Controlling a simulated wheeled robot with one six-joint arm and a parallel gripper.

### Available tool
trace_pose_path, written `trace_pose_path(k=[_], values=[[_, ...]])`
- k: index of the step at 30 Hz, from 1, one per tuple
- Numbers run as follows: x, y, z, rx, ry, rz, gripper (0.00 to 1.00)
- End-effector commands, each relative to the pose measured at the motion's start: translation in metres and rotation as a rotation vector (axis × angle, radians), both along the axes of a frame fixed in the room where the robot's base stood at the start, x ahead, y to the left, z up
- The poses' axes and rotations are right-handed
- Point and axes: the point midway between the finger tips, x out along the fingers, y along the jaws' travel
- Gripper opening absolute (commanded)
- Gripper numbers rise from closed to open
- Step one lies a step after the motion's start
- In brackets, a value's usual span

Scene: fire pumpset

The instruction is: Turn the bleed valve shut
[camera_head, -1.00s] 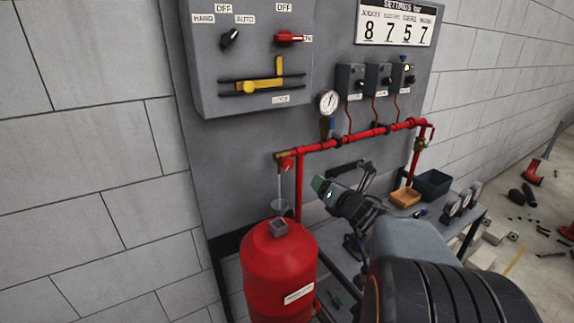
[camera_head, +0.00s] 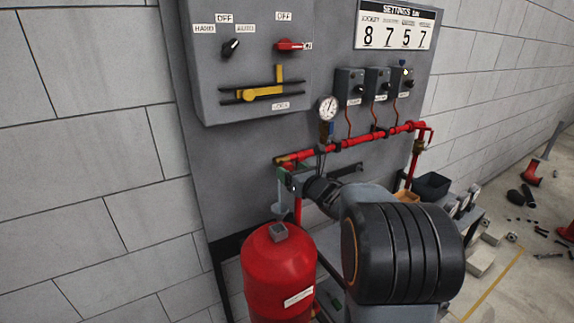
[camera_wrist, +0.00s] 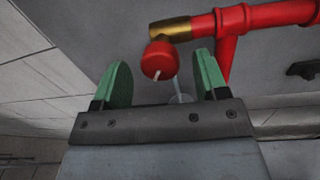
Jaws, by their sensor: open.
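The bleed valve shows in the wrist view as a round red knob (camera_wrist: 160,60) with a pale line on it, below a brass fitting (camera_wrist: 170,29) at the left end of the red pipe (camera_wrist: 260,15). My gripper (camera_wrist: 160,80) is open, its two green fingers apart. In the wrist view the knob lies between the fingertips, nearer the left one; I cannot tell whether they touch it. In the head view my gripper (camera_head: 288,177) is at the pipe's left end and hides the knob. A clear funnel or cup (camera_wrist: 180,98) is partly visible behind the gripper's bar.
A red tank (camera_head: 278,275) stands below the pipe end. A pressure gauge (camera_head: 328,107) rises from the pipe right of my gripper. A grey control cabinet (camera_head: 250,60) hangs above. A black bin (camera_head: 432,186) sits on the bench at right.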

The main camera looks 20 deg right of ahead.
Motion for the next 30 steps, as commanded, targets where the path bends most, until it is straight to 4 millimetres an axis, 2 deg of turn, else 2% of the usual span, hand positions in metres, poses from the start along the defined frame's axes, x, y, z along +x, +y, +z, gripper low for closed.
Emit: trace_pose_path(k=[3, 9, 20, 30], values=[[0.015, 0.003, 0.001, 0.0, 0.002, 0.001, 0.67], [0.029, 0.006, 0.0, 0.001, 0.001, 0.001, 0.67], [0.032, 0.006, 0.0, 0.001, 0.001, -0.001, 0.67], [0.032, 0.006, 0.0, 0.001, 0.001, -0.001, 0.36]])
